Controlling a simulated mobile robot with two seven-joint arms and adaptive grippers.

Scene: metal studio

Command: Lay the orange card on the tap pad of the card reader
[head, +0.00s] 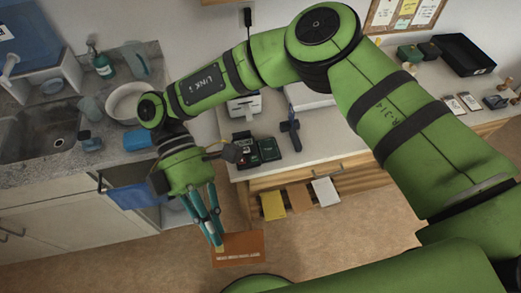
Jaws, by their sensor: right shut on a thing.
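My right gripper (218,240) reaches in from the right and points down. Its slim teal fingers are shut on the left end of the orange card (243,248). The card shows its flat brown-orange face with a line of pale print, and is over the floor in front of the counter, apart from it. A dark green-black device (269,150), which looks like the card reader, stands at the counter's front left, beyond the card. A second dark device (243,146) sits close at its left, and I cannot tell for sure which holds the tap pad. My left gripper is not in view.
The counter (320,151) also holds a dark upright tool (290,130) and a white machine (244,105). Yellow, brown and white sheets (326,191) stick out below its drawer. A sink unit (40,138) is at left. A black tray (465,54) lies at the back right.

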